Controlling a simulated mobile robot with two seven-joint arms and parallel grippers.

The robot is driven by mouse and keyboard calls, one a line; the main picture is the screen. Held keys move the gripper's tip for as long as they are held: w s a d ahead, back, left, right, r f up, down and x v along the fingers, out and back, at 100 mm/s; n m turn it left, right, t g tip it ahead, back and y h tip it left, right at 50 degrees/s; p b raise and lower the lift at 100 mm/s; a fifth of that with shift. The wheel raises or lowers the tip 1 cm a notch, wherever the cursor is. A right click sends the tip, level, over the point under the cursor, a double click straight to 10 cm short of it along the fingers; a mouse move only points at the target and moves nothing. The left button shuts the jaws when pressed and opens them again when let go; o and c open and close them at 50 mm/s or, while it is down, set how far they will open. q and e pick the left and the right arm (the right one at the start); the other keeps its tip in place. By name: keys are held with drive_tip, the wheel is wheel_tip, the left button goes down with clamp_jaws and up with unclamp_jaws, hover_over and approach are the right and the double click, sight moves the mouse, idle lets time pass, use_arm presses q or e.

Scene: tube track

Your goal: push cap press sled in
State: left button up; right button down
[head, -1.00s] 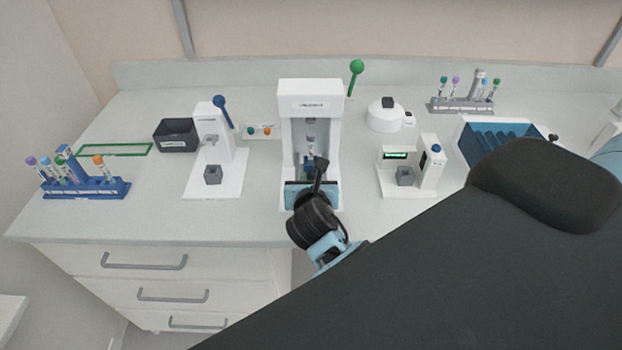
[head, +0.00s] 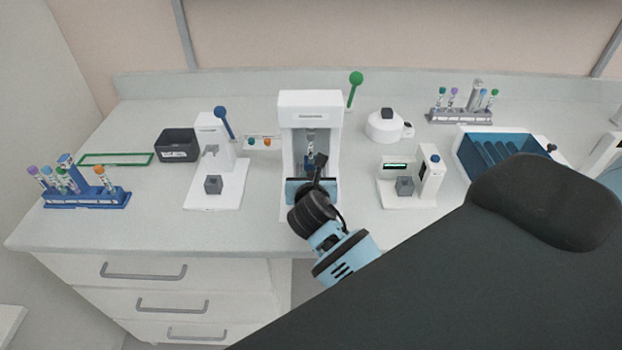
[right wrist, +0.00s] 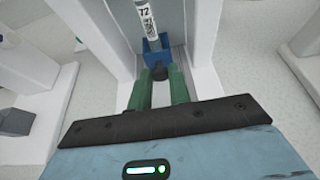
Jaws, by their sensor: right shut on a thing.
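The white cap press (head: 310,98) stands mid-counter with its front bay open. A green-knobbed lever (head: 355,79) rises behind its right side. The blue sled (head: 308,164) is inside the bay and carries an upright tube (head: 310,142); they also show in the right wrist view as a blue block (right wrist: 152,49) and a labelled tube (right wrist: 147,18). My right gripper (right wrist: 160,76) is shut on the sled's dark knob (right wrist: 159,73), with green fingers on either side. In the head view my wrist partly hides the press's front. My left gripper is not in view.
A blue-lever device (head: 213,180) stands left of the press, and a small display device (head: 410,190) stands right. Tube racks (head: 88,199) (head: 460,116), a dark bin (head: 176,145) and a blue tray (head: 500,150) are further out.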

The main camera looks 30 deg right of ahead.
drive_tip(key=c, duration=1.8)
unclamp_jaws()
drive_tip(key=o, duration=0.5)
drive_tip(key=shift+w+d, duration=0.1)
drive_tip(key=shift+w, duration=0.1)
drive_tip(key=shift+s, duration=0.1)
drive_tip(key=shift+v, duration=3.9)
drive_tip(key=shift+f, duration=0.15)
